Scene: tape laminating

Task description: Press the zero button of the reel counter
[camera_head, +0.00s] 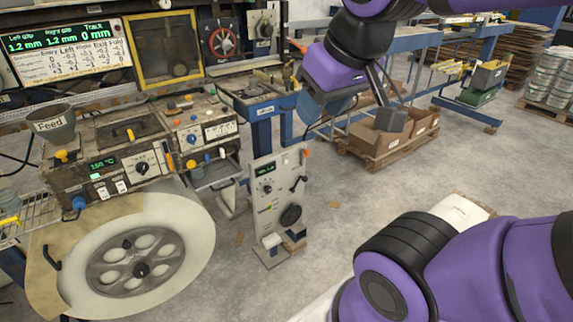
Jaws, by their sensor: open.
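A pale upright panel (279,196) stands right of centre, with a small green-lit display, knobs, a crank and a dark round dial. It may be the reel counter, but its labels are too small to read, and I cannot tell which control is the zero button. My gripper (391,118) is at the upper right, above and to the right of this panel and apart from it. It is open, with nothing seen between its fingers.
A machine bench with a control box (115,165), a Feed funnel (53,124) and a large white reel (150,250) fills the left. A readout board (66,36) hangs behind. Cardboard boxes (380,138) sit on a pallet behind my gripper. Floor right of the panel is mostly clear.

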